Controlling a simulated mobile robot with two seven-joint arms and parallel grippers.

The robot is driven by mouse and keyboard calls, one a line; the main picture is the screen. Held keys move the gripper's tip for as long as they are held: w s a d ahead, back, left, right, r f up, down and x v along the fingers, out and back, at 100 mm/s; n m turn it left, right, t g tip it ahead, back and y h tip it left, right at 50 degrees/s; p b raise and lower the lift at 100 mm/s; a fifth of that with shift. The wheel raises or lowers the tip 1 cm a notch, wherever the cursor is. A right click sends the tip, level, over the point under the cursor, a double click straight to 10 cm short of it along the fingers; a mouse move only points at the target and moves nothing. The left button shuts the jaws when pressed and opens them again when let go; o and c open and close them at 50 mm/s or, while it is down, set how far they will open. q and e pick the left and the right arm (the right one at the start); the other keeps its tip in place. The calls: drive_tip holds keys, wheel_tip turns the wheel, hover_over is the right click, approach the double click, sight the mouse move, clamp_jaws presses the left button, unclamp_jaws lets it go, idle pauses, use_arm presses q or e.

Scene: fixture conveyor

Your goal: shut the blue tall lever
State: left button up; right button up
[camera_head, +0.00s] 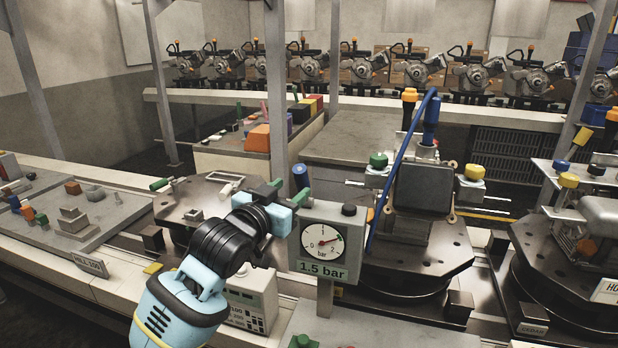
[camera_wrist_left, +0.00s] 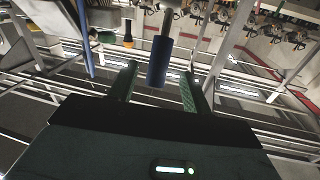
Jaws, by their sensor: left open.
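A blue cylindrical handle (camera_head: 300,176) shows just behind the pressure gauge, at my left gripper's fingertips. In the left wrist view the blue handle (camera_wrist_left: 158,62) hangs from a metal rod between the two green fingers, with a gap on both sides. My left gripper (camera_head: 294,188) is open and holds nothing; its fingers (camera_wrist_left: 160,85) stand apart in the wrist view. Another blue handle (camera_head: 431,115) stands upright on the fixture to the right. The gauge box hides part of the near lever's mounting. My right gripper is not in view.
The gauge box (camera_head: 325,242), reading 1.5 bar, stands right beside my left gripper. A long slanted blue rod (camera_head: 402,170) crosses the fixture plate (camera_head: 438,255). Green (camera_head: 378,160) and yellow (camera_head: 474,172) knobs flank the dark block. A grey post (camera_head: 276,90) rises behind the gripper.

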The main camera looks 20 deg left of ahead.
sight(306, 177)
use_arm(q)
drive_tip(key=shift+x, duration=3.85)
drive_tip(key=shift+c, duration=0.2)
clamp_jaws()
